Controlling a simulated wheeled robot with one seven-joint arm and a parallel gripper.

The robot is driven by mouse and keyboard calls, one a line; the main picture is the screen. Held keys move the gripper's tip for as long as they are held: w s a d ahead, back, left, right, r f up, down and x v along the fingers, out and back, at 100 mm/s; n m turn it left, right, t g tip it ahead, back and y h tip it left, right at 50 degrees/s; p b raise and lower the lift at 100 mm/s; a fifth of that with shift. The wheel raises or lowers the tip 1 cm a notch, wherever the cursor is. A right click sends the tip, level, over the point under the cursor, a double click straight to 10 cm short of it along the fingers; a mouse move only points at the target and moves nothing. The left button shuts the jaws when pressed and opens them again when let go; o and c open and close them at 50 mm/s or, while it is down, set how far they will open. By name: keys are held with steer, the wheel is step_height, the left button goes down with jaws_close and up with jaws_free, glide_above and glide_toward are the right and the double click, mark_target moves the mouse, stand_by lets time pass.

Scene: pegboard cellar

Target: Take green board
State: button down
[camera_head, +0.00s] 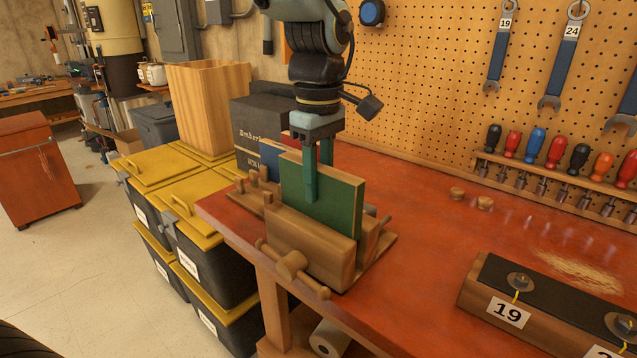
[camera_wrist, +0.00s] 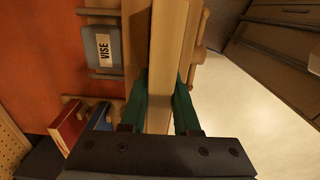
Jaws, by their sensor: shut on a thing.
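The green board (camera_head: 338,205) stands upright in a wooden vise (camera_head: 305,235) at the near end of the red workbench, its lower part hidden by the front jaw. Its pale wooden top edge shows in the wrist view (camera_wrist: 168,50). My gripper (camera_head: 314,185) points down over the board, with one teal finger in front of it and the other mostly hidden behind. In the wrist view my gripper (camera_wrist: 162,100) is shut on the board, a finger on each side.
A blue board (camera_head: 270,155) and a red one (camera_wrist: 68,127) stand behind the vise. Yellow-lidded bins (camera_head: 205,225) stand left of the bench. A dark-topped block labelled 19 (camera_head: 540,290) lies at right. The pegboard (camera_head: 430,90) rises behind. The bench middle is mostly clear.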

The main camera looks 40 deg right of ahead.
steer(key=shift+r+p, duration=2.85)
steer(key=shift+r, duration=1)
steer(key=shift+f, duration=0.1)
